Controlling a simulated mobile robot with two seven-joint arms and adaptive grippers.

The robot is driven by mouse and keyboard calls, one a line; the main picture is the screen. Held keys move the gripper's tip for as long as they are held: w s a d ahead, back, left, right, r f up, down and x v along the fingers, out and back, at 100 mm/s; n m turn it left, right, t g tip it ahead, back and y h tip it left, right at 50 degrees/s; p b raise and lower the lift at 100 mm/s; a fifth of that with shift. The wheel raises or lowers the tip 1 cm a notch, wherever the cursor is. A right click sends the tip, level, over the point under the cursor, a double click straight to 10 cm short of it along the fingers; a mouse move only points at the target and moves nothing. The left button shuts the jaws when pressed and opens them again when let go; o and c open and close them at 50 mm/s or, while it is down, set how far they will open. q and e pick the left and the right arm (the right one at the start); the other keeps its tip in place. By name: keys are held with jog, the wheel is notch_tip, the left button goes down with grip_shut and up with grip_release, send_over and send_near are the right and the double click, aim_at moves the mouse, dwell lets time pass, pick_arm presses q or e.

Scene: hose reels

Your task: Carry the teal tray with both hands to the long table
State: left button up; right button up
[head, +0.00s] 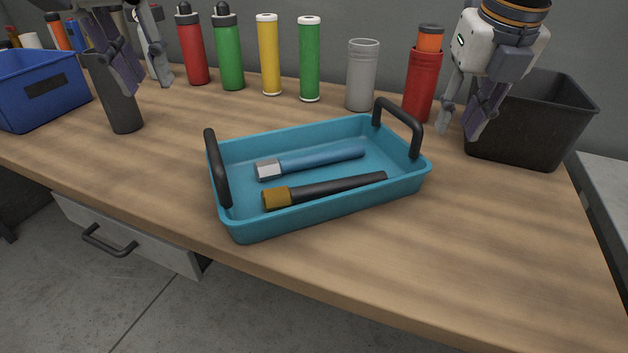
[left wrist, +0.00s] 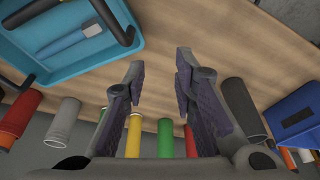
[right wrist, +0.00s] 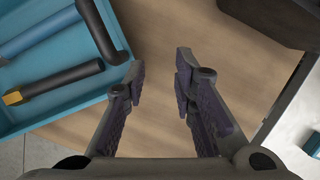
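The teal tray (head: 330,208) sits on the wooden table, with a black handle at its left end (head: 217,168) and another at its right end (head: 402,122). Inside lie a blue hammer-like tool (head: 320,160) and a black tool with a brass-coloured end (head: 330,190). My left gripper (head: 150,88) is open and empty, above the table to the left of the tray and apart from it. My right gripper (head: 458,132) is open and empty, just right of the right handle. The tray also shows in the left wrist view (left wrist: 85,62) and in the right wrist view (right wrist: 60,112).
Red, green and yellow bottles and tubes (head: 270,55) and a grey cup (head: 361,75) stand along the back. A black bin (head: 530,120) is at the right, a blue crate (head: 40,90) at the left, a dark cylinder (head: 115,100) beside my left gripper. The front of the table (head: 480,240) is clear.

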pick_arm(q)
jog(key=v, duration=0.4)
pick_arm(e)
jog(key=v, duration=1.2)
jog(key=shift+r, duration=0.1)
